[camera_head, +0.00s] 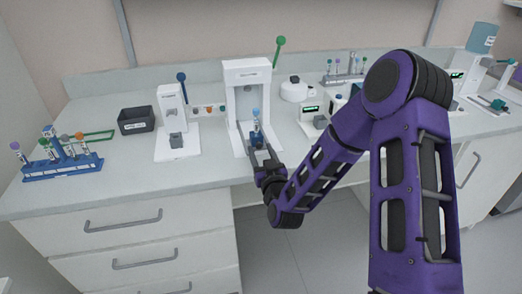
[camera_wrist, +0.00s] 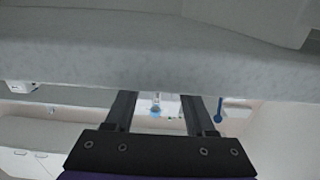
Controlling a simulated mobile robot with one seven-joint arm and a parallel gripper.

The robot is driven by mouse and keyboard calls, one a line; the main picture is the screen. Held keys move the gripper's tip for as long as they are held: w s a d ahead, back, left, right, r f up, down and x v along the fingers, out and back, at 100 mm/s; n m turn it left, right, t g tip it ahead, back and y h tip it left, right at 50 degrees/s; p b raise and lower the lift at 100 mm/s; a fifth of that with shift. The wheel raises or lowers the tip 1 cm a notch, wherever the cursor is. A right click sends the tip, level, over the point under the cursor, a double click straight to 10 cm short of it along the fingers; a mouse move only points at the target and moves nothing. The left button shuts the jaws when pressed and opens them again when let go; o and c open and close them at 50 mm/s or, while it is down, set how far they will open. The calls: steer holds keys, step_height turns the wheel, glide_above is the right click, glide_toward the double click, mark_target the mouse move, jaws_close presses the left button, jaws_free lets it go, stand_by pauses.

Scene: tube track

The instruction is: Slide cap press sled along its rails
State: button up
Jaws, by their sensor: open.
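The white cap press (camera_head: 231,92) stands on the counter with a green-knobbed lever raised at its upper right. At its front foot is a small grey-blue block (camera_head: 257,139), apparently the sled, with a blue-topped tube (camera_head: 255,113) upright on it. The rails are too small and covered to make out. My gripper (camera_head: 261,153) is open at the front of the press, just before the block; I cannot tell whether it touches. In the wrist view, the open fingers (camera_wrist: 164,98) show with a blue-topped item (camera_wrist: 155,110) seen between them, farther off.
Left of the press stand a smaller white device (camera_head: 171,110) with a blue lever, a black bin (camera_head: 136,120) and a blue tube rack (camera_head: 62,163). White instruments (camera_head: 313,120) stand to the right. Drawers (camera_head: 150,262) lie below.

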steer(key=shift+c, duration=0.3)
jaws_close()
steer(key=shift+w, duration=0.1)
stand_by(1.0)
